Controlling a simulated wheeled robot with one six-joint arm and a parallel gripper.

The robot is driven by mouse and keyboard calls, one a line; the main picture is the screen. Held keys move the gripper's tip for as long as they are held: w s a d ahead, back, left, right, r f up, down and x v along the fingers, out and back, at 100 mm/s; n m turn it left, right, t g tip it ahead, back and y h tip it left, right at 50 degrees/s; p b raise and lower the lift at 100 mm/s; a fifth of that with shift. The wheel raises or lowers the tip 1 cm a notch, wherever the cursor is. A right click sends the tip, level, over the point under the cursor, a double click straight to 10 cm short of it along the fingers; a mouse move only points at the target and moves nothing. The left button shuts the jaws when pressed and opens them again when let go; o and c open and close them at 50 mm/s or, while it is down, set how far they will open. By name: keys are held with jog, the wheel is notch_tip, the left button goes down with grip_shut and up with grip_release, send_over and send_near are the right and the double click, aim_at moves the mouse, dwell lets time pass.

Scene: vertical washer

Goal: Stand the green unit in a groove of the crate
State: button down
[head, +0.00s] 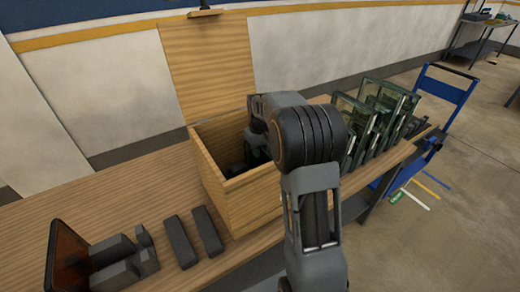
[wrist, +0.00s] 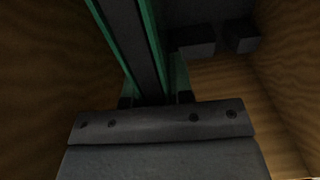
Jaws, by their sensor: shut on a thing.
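The crate (head: 243,205) is an open wooden box on the table, its tall lid (head: 208,62) raised at the back. My arm reaches down into it, and my gripper is hidden there in the head view. In the wrist view my gripper (wrist: 156,98) is shut on the green unit (wrist: 152,28), a thin dark slab with green edges, seen nearly edge-on inside the crate near the left wall. Two dark blocks (wrist: 194,41) (wrist: 241,37) stand on the crate floor to its right. The unit's lower edge is too dark to tell whether it sits in a groove.
Several green-edged glass panels (head: 360,115) stand on the table right of the crate. Dark bars (head: 180,240), grey blocks (head: 122,262) and an orange panel (head: 65,255) are at the left. A blue trolley (head: 445,88) stands beyond the table. The crate walls close in around my gripper.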

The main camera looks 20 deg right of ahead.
jog(key=c, duration=0.9)
grip_release()
notch_tip(320, 180, up, 14)
jog(key=shift+f, duration=0.1)
